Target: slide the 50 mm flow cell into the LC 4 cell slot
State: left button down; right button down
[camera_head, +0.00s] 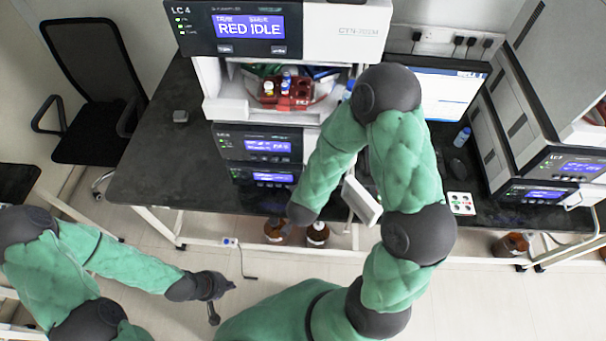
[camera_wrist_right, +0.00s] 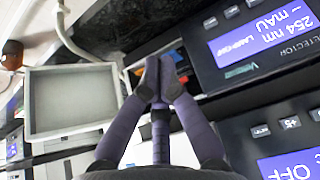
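The LC 4 stack (camera_head: 246,26) stands at the back of the bench, its top display reading RED IDLE. My right arm reaches toward the stack's front, and its gripper is hidden in the head view. In the right wrist view the right gripper (camera_wrist_right: 160,70) has its fingertips together in front of a small opening beside a detector display (camera_wrist_right: 262,38). Orange and blue bits show behind the fingertips. I cannot pick out the flow cell or the cell slot with certainty; the fingers cover that area. My left gripper (camera_head: 219,293) is open and empty over the floor.
A pale open panel (camera_head: 362,199) juts from the stack's front beside my right arm; it is at the left in the wrist view (camera_wrist_right: 70,98). A red tray (camera_head: 268,97) with vials sits in the stack. Brown bottles (camera_head: 317,234) stand below the bench. The bench's left part is mostly clear.

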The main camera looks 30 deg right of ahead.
jog(key=b+x, duration=0.3)
jog(key=x, duration=0.7)
jog(key=shift+s+f, duration=0.15)
jog(key=shift+s, duration=0.05)
jog(key=shift+w+d, duration=0.35)
jog(key=shift+w, duration=0.25)
jog(key=shift+w+d, duration=0.3)
jog(key=shift+w, duration=0.25)
jog(key=shift+w+d+r, duration=0.2)
jog(key=shift+w+d, duration=0.2)
jog(key=shift+w, duration=0.25)
